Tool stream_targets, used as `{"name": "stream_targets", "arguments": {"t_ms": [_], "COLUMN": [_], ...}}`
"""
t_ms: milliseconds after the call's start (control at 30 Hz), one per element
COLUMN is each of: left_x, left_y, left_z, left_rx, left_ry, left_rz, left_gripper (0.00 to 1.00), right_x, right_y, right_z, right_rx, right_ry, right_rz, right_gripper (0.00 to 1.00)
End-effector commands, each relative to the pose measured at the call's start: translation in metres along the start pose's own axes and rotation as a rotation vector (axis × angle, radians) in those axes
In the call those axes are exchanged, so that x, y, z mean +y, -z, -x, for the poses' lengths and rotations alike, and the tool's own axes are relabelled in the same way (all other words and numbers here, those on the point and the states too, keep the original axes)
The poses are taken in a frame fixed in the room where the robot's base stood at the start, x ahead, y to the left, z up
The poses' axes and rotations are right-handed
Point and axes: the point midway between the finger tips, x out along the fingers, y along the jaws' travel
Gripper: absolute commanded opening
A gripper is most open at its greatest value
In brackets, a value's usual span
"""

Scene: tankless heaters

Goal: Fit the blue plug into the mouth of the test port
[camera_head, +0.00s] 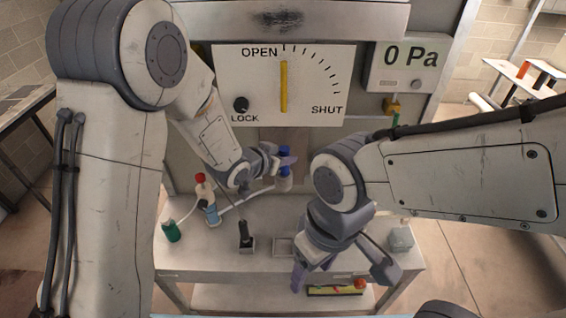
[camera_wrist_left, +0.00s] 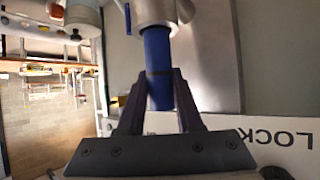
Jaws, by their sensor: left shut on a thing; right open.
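My left gripper (camera_head: 287,161) is shut on the blue plug (camera_head: 285,150) and holds it upright. The plug also shows in the left wrist view (camera_wrist_left: 157,52), with a dark band, between both fingers. One end of it sticks out past the fingers. The other end meets the grey metal test port (camera_wrist_left: 152,11), which is cut off by the top edge. In the head view the port (camera_head: 283,185) stands directly below the plug, in line with it. I cannot tell how far the plug is in. My right gripper (camera_head: 341,272) is open and empty over the bench's front.
A red-capped bottle (camera_head: 201,188), a green bottle (camera_head: 171,231) and a black-handled holder (camera_head: 246,236) stand on the bench (camera_head: 200,260). A small tray (camera_head: 283,246) lies near my right arm. The dial panel (camera_head: 310,95) is behind; the display (camera_head: 411,56) reads 0 Pa.

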Motion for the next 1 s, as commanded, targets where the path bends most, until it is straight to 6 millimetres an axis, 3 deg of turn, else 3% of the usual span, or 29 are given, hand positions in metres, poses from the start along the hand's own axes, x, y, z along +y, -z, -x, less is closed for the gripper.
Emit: {"name": "stream_targets", "arguments": {"t_ms": [33, 333, 367, 433, 833, 1000], "left_x": [0.002, 0.002, 0.002, 0.003, 0.001, 0.001], "left_y": [-0.026, -0.036, -0.037, -0.037, -0.030, -0.028], "left_z": [-0.004, -0.009, -0.009, -0.009, -0.008, 0.003], "left_rx": [-0.058, -0.058, -0.059, -0.058, -0.046, -0.042], "left_ry": [-0.003, -0.002, -0.003, -0.003, -0.001, 0.001], "left_rz": [0.009, 0.007, 0.007, 0.007, 0.006, 0.006], "left_gripper": [0.00, 0.00, 0.40, 0.65, 0.65, 0.65], "right_x": [0.000, 0.000, 0.000, 0.000, 0.000, 0.000], "right_y": [0.000, 0.000, 0.000, 0.000, 0.000, 0.000], "right_z": [0.002, 0.001, 0.001, 0.001, 0.002, -0.002], "right_rx": [0.000, 0.000, 0.000, 0.000, 0.000, 0.000], "right_ry": [0.000, 0.000, 0.000, 0.000, 0.000, 0.000], "right_rz": [0.000, 0.000, 0.000, 0.000, 0.000, 0.000], "right_gripper": [0.66, 0.66, 0.66, 0.66, 0.66, 0.66]}}
